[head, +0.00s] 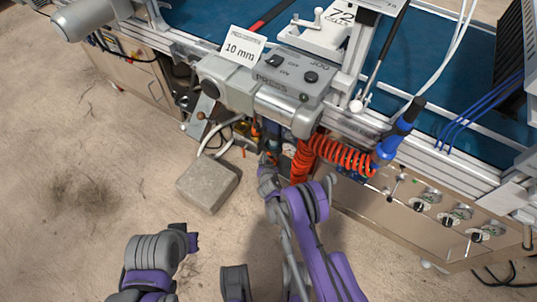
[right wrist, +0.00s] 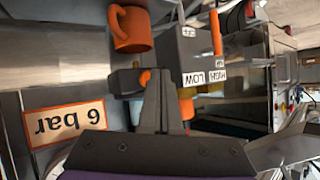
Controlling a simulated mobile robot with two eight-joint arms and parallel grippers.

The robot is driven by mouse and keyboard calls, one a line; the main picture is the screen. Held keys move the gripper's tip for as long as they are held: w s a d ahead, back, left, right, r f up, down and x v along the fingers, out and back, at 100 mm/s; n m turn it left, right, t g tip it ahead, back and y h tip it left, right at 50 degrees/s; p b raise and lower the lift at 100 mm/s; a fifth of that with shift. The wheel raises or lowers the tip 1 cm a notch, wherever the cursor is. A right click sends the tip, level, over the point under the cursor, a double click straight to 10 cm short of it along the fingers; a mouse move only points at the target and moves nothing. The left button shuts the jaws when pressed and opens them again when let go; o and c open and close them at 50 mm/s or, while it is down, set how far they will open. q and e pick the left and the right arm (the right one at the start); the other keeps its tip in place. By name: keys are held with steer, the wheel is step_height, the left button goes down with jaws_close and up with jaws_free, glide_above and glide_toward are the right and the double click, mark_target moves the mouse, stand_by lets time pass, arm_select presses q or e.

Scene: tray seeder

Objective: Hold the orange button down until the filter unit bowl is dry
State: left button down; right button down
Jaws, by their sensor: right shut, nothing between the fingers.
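In the right wrist view a small orange button (right wrist: 145,77) sits on a dark grey block beside a grey housing with LOW and HIGH labels. My right gripper (right wrist: 160,72) is shut and empty, its tips right beside the button and partly overlapping it; I cannot tell if they press it. In the head view the right gripper (head: 266,162) reaches under the machine's front edge, by the orange coiled hose. The filter unit bowl cannot be made out clearly, nor whether it is wet.
An orange mug-shaped part (right wrist: 131,30) and a 6 bar sign (right wrist: 64,122) are near the right gripper. An orange coiled hose (head: 342,155) hangs right of it. A grey block (head: 208,184) stands on the floor to the left. Floor at far left is clear.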

steer(key=shift+w+d, duration=0.25)
steer(key=shift+w, duration=0.1)
stand_by(3.1)
steer(key=shift+s, duration=0.1)
steer(key=shift+s+a, duration=0.5)
steer(key=shift+s, duration=0.1)
steer(key=s+a, duration=0.1)
steer(key=s, duration=0.1)
steer(key=s+a+p, duration=0.1)
steer(key=s+a, duration=0.1)
stand_by(0.5)
stand_by(0.5)
